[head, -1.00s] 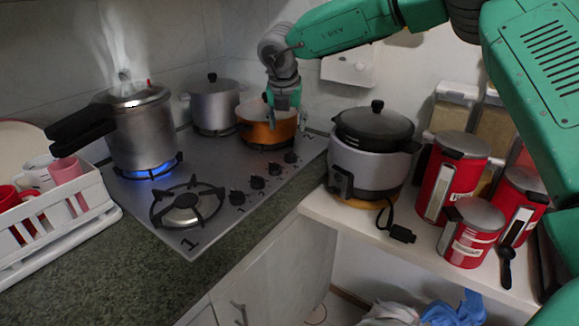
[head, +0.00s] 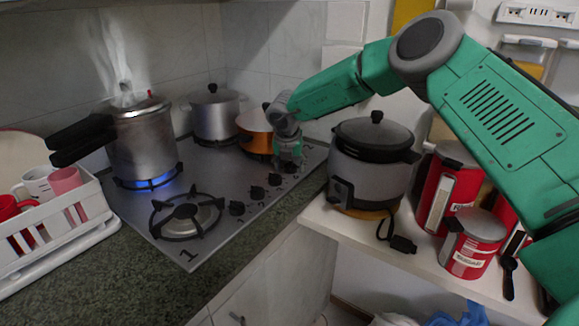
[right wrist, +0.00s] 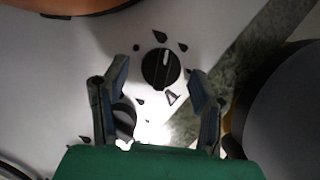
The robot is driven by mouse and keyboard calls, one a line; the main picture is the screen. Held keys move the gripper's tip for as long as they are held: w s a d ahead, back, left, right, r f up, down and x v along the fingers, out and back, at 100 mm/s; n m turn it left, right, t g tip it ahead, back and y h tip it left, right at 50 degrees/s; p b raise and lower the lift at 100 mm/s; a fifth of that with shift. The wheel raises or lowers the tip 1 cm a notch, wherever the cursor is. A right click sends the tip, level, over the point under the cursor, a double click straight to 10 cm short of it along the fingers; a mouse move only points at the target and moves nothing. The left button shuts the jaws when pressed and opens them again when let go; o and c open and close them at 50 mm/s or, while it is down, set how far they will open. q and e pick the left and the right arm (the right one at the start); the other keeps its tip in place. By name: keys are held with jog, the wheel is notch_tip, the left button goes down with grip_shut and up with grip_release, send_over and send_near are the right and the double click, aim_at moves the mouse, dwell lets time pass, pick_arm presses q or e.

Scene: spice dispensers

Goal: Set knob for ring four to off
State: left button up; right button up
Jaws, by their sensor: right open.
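The black round knob (right wrist: 161,69) with a pale pointer line lies between the spread fingers of my right gripper (right wrist: 158,78) in the right wrist view. Its line points up the picture, towards a dark drop-shaped mark. A printed mark that looks like a 4 (right wrist: 171,98) is beside it. A second knob (right wrist: 124,117) is partly hidden by the left finger. In the head view my right gripper (head: 290,158) is above the far end of the knob row and hides part of it. It is open and apart from the knob. My left gripper is out of view.
The steel hob (head: 190,252) carries a steaming pressure cooker (head: 143,145) over a blue flame, a grey pot (head: 215,117) and an orange pot (head: 256,130). The front burner (head: 186,218) is bare. A rice cooker (head: 368,165) stands close right of the knobs.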

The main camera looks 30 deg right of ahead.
jog(key=c, duration=1.1)
jog(key=n+p, duration=0.1)
jog(key=n+y+p, duration=0.1)
jog(key=n, duration=0.1)
jog(key=n+p, duration=0.1)
jog(key=shift+s+d+r+t, duration=0.15)
jog(key=shift+s+d+t, duration=0.1)
jog(key=shift+t, duration=0.15)
jog(key=n+y+p, duration=0.1)
jog(key=n, duration=0.2)
jog(key=shift+d+p, duration=0.2)
jog(key=shift+p, duration=0.2)
jog(key=n, duration=0.1)
jog(key=n+y, duration=0.1)
jog(key=shift+d+f+n, duration=0.15)
jog(key=shift+f+n, duration=0.05)
jog(key=shift+n, duration=0.1)
jog(key=shift+w+d+n+y+b, duration=0.15)
jog(key=shift+n+y+b, duration=0.45)
jog(key=shift+n, duration=0.9)
